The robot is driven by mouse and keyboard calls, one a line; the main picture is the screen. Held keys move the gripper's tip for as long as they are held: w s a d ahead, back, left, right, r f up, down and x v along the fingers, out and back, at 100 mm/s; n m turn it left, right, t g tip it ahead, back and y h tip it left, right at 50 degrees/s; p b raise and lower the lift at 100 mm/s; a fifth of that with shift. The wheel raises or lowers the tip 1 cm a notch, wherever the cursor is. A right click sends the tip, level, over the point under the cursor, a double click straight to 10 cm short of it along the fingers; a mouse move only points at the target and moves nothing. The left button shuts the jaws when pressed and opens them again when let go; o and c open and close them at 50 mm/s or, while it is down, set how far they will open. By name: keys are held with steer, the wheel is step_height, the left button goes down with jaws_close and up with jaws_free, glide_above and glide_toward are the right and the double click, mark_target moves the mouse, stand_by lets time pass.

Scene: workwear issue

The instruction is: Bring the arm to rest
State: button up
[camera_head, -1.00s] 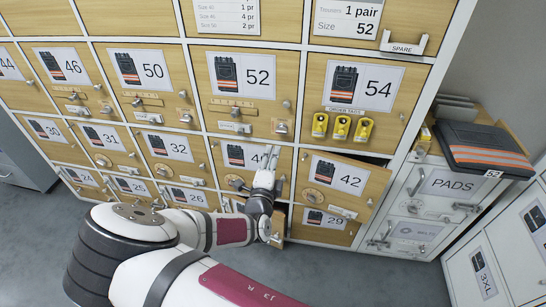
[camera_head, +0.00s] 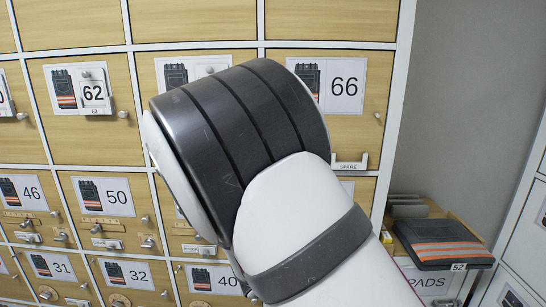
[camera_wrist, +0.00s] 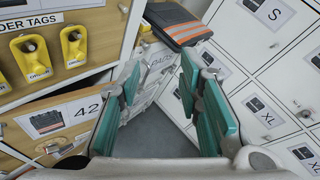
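My arm (camera_head: 315,230) fills the middle of the head view, its white and dark grey link raised in front of the lockers. My gripper is hidden in the head view. In the wrist view my gripper (camera_wrist: 160,80) is open, its two teal pads well apart with nothing between them. Past the pads I see the grey floor, the white PADS cabinet (camera_wrist: 157,65) and white drawers. The gripper appears clear of the locker fronts, though exact distances cannot be told.
Wooden lockers (camera_head: 190,24) fill the wall. The door marked 42 (camera_wrist: 88,110) stands ajar at left in the wrist view, below yellow order tags (camera_wrist: 75,48). A folded dark garment with orange stripes (camera_head: 440,243), tagged 52, lies on the cabinet at right. White drawers (camera_wrist: 262,60) stand at right.

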steer(key=s+d+r+m+g+y+p, duration=0.1)
steer(key=s+d+r+m+g+y, duration=0.3)
steer(key=s+m, duration=0.4)
steer(key=s+d+r+m+g+y+p, duration=0.1)
steer(key=s+d+r+m+g, duration=0.2)
steer(key=s+d+r+m, duration=0.4)
steer(key=s+a+r+m+t+y+p, duration=0.1)
steer(key=s+a+r+m+y, duration=0.2)
steer(key=s+m, duration=0.4)
steer(key=s+a+r+m+t+y, duration=0.2)
steer(key=s+a+r+m+y, duration=0.1)
steer(key=s+m, duration=0.4)
steer(key=s+a+r, duration=0.1)
steer(key=s, duration=0.2)
steer(key=shift+r+y+p, duration=0.35)
steer(key=shift+r+y, duration=0.05)
